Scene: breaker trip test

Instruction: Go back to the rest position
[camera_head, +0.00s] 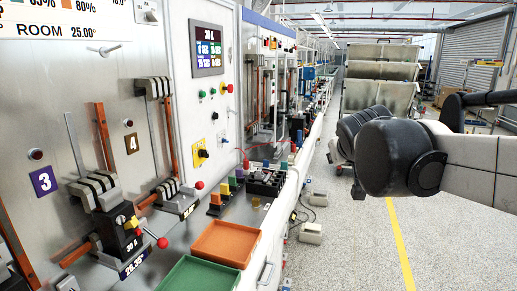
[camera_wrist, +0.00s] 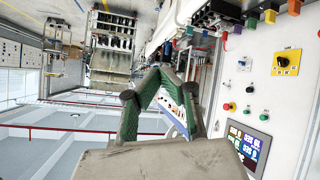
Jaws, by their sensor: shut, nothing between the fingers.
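My gripper (camera_wrist: 161,76) shows in the wrist view, its two green-padded fingers angled together with the tips meeting and nothing held. It is in open air, apart from the test panel (camera_wrist: 275,100). The wrist view is turned on its side or upside down. In the head view my arm reaches in from the right, over the aisle; the gripper itself does not show there.
An orange tray (camera_head: 226,243) and a green tray (camera_head: 196,275) lie on the bench ledge. Colored blocks and a black terminal box (camera_head: 265,182) stand beyond them. A rack (camera_head: 380,75) stands at the back. The grey floor with a yellow line (camera_head: 400,245) is open.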

